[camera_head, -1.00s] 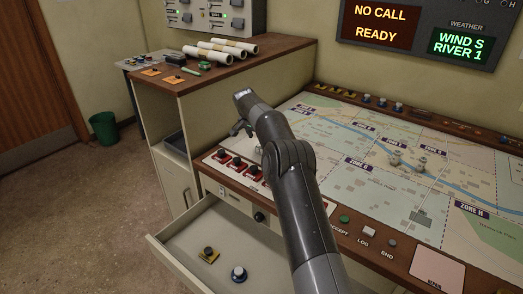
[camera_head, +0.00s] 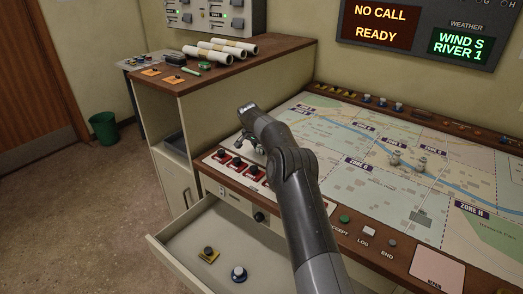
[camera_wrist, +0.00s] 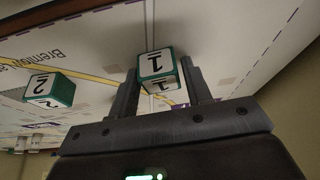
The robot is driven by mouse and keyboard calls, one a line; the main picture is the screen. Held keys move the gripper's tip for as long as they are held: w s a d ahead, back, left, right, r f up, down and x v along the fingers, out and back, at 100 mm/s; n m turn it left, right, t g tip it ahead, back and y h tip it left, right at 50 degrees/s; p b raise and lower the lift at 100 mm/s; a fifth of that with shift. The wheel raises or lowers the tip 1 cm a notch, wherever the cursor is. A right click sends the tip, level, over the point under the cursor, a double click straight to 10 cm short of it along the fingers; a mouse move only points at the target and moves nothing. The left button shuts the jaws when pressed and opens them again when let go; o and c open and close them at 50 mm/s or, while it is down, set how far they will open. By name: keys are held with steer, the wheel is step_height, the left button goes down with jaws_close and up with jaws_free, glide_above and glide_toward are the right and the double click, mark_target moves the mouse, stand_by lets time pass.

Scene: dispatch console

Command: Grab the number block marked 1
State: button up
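The number block marked 1 (camera_wrist: 157,65) is a green cube with white faces, in the upper middle of the wrist view. It shows between the tips of my gripper's fingers (camera_wrist: 160,80), one finger on each side. The fingers are spread and no clear grip on the block shows. The block marked 2 (camera_wrist: 50,90) is at the left of the wrist view, on the map. In the head view my gripper (camera_head: 250,144) is at the left end of the map console, partly hidden by my arm. I cannot make out the number blocks there.
The map (camera_head: 400,190) fills the console top, with a row of red switches (camera_head: 238,164) at its left front. An open drawer (camera_head: 205,238) with two knobs juts out below. A wooden-topped cabinet (camera_head: 265,60) holding paper rolls (camera_head: 220,50) stands at the left.

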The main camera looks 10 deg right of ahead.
steer(key=c, duration=0.6)
steer(key=shift+r, duration=0.1)
steer(key=shift+c, duration=0.2)
